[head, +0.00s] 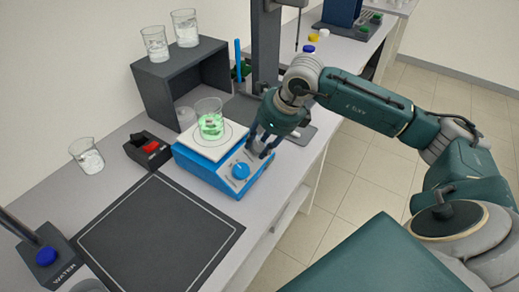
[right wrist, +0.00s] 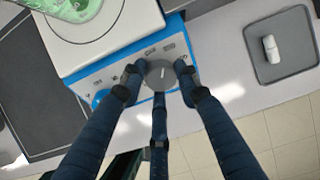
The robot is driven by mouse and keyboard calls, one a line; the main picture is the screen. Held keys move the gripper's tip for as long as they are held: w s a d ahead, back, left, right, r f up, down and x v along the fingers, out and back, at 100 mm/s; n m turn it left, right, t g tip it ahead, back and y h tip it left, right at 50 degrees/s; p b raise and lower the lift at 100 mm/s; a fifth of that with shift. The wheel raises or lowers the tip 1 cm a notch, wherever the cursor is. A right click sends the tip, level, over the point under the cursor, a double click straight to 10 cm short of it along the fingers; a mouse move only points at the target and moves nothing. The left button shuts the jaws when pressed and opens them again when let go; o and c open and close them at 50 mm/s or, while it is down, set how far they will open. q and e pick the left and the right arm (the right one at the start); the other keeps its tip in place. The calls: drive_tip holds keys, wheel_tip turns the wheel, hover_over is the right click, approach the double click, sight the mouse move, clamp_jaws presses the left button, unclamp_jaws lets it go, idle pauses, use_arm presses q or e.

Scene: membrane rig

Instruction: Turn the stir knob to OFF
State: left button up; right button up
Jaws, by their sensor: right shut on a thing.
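The blue stirrer (head: 203,168) with a white top plate stands on the bench, a beaker of green liquid (head: 211,122) on it. Its sloping front panel has a blue knob (head: 241,170) and a grey knob (right wrist: 160,73) with a white pointer line. My right gripper (head: 262,150) is at the panel's right end, shut on the grey knob; it also shows in the right wrist view (right wrist: 159,76). The panel lettering is too small to read. My left gripper is not in view.
A black mat (head: 160,238) lies left of the stirrer. A black box with a red switch (head: 151,147) and a beaker (head: 87,157) stand behind it. A dark shelf (head: 182,80) carries two beakers. A grey tray (right wrist: 281,45) with a white piece lies right of the stirrer.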

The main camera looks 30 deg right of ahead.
drive_tip(key=n+b, duration=0.3)
drive_tip(key=shift+s+f+h, duration=0.1)
drive_tip(key=shift+f+h, duration=0.2)
drive_tip(key=shift+f, duration=0.05)
drive_tip(key=shift+r+n+t+b, duration=0.2)
drive_tip(key=shift+n+t+b, duration=0.1)
drive_tip(key=shift+n+b, duration=0.95)
drive_tip(key=o, duration=1.1)
drive_tip(key=shift+d+r, duration=0.1)
drive_tip(key=shift+r, duration=0.1)
drive_tip(key=a+v, duration=0.1)
drive_tip(key=v, duration=1)
drive_tip(key=shift+s+d+r, duration=0.35)
drive_tip(key=shift+d, duration=0.1)
